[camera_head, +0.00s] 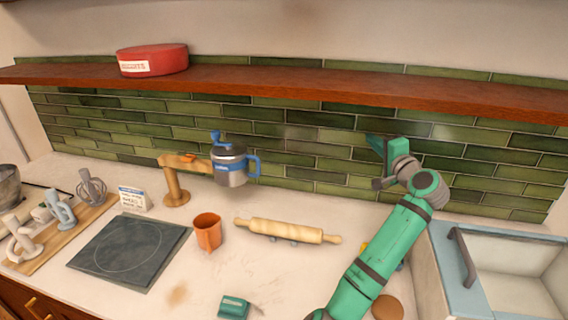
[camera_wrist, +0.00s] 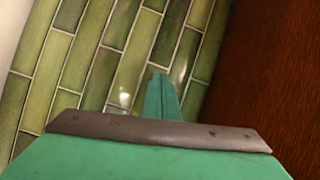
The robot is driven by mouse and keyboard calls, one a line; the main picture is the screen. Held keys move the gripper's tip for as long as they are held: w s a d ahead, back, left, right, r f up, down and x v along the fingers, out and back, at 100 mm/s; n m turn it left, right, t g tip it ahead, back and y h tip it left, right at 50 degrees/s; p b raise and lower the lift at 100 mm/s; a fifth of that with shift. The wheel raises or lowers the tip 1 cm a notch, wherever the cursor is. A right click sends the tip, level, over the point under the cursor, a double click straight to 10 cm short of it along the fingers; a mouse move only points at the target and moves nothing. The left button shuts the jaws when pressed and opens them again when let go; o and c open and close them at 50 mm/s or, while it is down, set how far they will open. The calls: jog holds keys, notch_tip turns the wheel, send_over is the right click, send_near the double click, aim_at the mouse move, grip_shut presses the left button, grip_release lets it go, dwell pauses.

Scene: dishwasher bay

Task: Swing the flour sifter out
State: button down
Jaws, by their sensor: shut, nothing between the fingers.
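The flour sifter (camera_head: 231,166) is a silver can with blue bands, a blue side handle and a blue crank on top. It hangs from a wooden swing arm on a post (camera_head: 174,184) at the back of the counter, left of centre. My gripper (camera_head: 376,144) is far to the right of the sifter, near the green tile wall and below the shelf. It is shut and empty. In the wrist view my green finger (camera_wrist: 160,96) points toward the tiles, and the sifter does not show there.
The wooden shelf (camera_head: 330,86) runs above my gripper and carries a red tin (camera_head: 152,60). A rolling pin (camera_head: 285,231) and an orange cup (camera_head: 207,232) stand below the sifter. A dark hob plate (camera_head: 130,249) lies left; a sink (camera_head: 515,290) is at right.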

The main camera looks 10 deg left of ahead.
jog(key=s+a+f+n+g+y, duration=0.2)
jog(key=a+f+g+y, duration=0.1)
jog(key=a, duration=0.8)
jog(key=s+a+f+n+g+y, duration=0.2)
jog(key=a+f+g+y, duration=0.2)
jog(key=a+f, duration=0.3)
jog(key=a, duration=0.5)
jog(key=shift+s+f+y, duration=0.15)
jog(key=shift+s+y, duration=0.1)
jog(key=shift+y, duration=0.15)
